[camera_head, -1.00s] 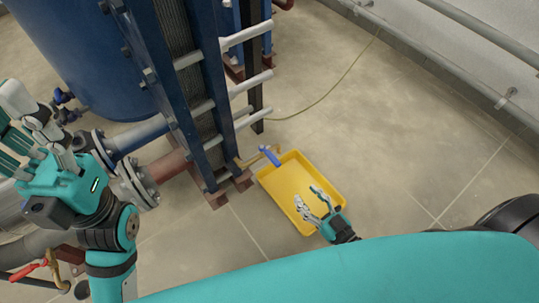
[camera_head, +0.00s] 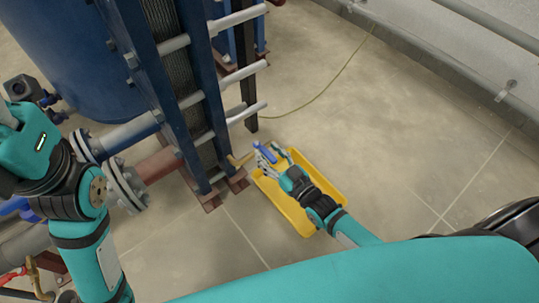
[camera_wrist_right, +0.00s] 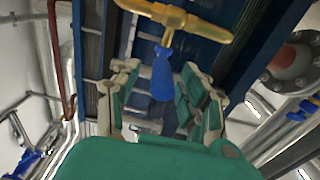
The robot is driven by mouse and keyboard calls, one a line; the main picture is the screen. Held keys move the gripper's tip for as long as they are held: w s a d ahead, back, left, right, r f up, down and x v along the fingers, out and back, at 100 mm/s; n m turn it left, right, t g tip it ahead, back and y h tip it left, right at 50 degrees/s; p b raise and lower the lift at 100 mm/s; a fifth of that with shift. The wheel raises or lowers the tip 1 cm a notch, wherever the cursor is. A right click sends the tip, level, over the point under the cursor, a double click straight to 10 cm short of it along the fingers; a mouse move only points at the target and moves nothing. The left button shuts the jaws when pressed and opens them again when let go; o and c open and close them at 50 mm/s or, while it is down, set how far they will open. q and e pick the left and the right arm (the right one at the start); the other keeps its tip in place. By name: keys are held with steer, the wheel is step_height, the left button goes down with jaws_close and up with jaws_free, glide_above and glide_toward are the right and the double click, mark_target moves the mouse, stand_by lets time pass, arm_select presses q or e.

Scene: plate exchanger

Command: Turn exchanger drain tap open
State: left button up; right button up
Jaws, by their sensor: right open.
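The drain tap's blue handle (camera_head: 264,152) sits at the foot of the plate exchanger (camera_head: 178,85), above the yellow tray's far corner. In the right wrist view the blue handle (camera_wrist_right: 162,76) hangs from a brass tap body (camera_wrist_right: 178,20). My right gripper (camera_head: 269,156) is open, with its fingers on either side of the blue handle; in the wrist view the fingers (camera_wrist_right: 160,98) stand apart with gaps to the handle. I cannot tell whether any finger touches it. My left arm is at the left, with its gripper's fingers out of the frame.
The yellow tray (camera_head: 330,188) lies on the floor under my right forearm. Flanged pipes (camera_head: 122,185) and a blue tank (camera_head: 62,50) stand left of the exchanger. A thin hose (camera_head: 325,95) runs over the floor. The floor at the right is clear.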

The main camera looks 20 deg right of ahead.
jaws_close()
stand_by(0.6)
